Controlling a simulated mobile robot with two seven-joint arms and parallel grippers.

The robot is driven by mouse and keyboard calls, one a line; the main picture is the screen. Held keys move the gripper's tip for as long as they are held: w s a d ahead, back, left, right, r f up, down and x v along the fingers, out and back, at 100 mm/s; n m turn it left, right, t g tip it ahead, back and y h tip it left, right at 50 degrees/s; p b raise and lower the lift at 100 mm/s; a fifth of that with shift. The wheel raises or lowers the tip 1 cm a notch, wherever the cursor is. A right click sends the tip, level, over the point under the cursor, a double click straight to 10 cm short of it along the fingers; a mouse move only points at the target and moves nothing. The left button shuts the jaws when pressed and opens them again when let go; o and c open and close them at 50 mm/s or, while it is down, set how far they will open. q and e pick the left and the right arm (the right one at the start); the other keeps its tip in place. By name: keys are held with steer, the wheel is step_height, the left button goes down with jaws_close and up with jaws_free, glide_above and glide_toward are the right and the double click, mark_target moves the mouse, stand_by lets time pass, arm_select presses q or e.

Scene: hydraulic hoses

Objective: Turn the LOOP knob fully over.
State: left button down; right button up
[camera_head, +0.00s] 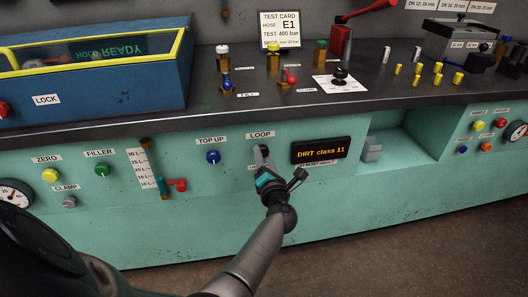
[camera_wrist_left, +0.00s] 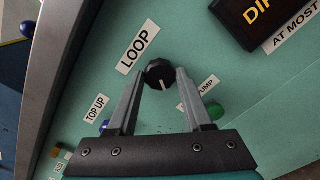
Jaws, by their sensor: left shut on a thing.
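The LOOP knob (camera_wrist_left: 158,72) is a black round knob with a white pointer line, on the teal panel under the LOOP label (camera_head: 261,134). In the left wrist view the line points down toward my gripper, slightly to the right. My left gripper (camera_wrist_left: 159,82) has its two fingers on either side of the knob, shut on it. In the head view the left gripper (camera_head: 264,160) covers most of the knob and the label below it. My right gripper does not show.
A display (camera_head: 319,150) reading "DIRT class 11" is just right of the gripper. The blue TOP UP button (camera_head: 213,157) is to the left. A red-handled valve (camera_head: 176,185) is farther left. The dark bench edge (camera_head: 250,117) runs above. An open recess (camera_head: 400,145) is at right.

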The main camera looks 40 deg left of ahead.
arm_select(q)
steer(key=m+p, duration=0.3)
steer(key=m, duration=0.3)
steer(key=shift+m, duration=0.3)
steer(key=m+p, duration=0.1)
steer(key=m, duration=0.2)
steer(key=shift+f, duration=0.1)
steer(key=shift+m+p, duration=0.4)
steer(key=shift+m, duration=0.8)
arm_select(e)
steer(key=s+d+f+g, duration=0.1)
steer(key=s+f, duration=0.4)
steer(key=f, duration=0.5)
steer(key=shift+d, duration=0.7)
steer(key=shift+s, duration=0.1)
arm_select(q)
steer(key=shift+c, duration=1.5)
jaws_free()
